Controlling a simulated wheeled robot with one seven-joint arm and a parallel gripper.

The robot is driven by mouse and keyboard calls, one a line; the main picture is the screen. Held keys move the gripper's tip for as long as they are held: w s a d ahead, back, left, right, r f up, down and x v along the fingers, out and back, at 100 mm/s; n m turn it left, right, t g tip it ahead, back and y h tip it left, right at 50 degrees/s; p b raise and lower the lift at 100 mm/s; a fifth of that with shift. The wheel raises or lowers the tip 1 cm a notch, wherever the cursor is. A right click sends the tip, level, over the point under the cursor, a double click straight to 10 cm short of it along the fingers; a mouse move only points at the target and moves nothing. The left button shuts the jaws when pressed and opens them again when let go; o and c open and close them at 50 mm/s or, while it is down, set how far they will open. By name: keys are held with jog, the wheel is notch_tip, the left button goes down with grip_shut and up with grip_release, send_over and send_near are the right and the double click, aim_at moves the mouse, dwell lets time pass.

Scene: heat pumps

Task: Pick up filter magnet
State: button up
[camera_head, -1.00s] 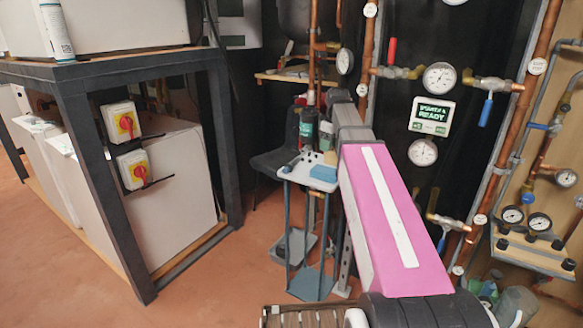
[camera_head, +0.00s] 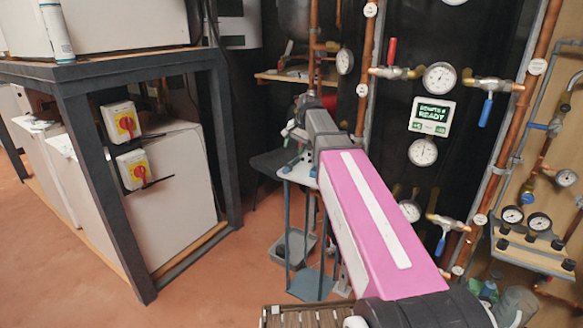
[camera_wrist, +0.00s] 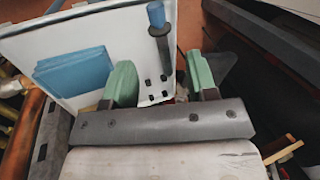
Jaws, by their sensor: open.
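A thin dark rod with a wider grey collar and a blue top (camera_wrist: 160,42), which looks like the filter magnet, shows in the wrist view at the white tray (camera_wrist: 105,32). It is just beyond the gap between my green fingertips, apart from both. I cannot tell whether it stands on the tray or at its edge. My gripper (camera_wrist: 162,82) is open and empty, close over the tray. In the head view my gripper (camera_head: 293,132) is small and partly hidden by my arm, above the small stand. The rod cannot be made out there.
A blue folded cloth (camera_wrist: 75,70) lies on the tray, left of my fingers. The stand's tray (camera_head: 297,174) also shows in the head view. A panel with pipes and gauges (camera_head: 440,78) is on the right. A dark-framed bench (camera_head: 75,90) stands left, with open floor between.

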aim_at(287, 167)
jog(key=x, duration=0.5)
jog(key=shift+f, duration=0.25)
jog(key=shift+s+x, duration=0.15)
jog(key=shift+x, duration=1.15)
jog(key=shift+s+x, duration=0.15)
jog(key=shift+x, duration=1.2)
grip_shut()
jog(key=shift+f, duration=0.1)
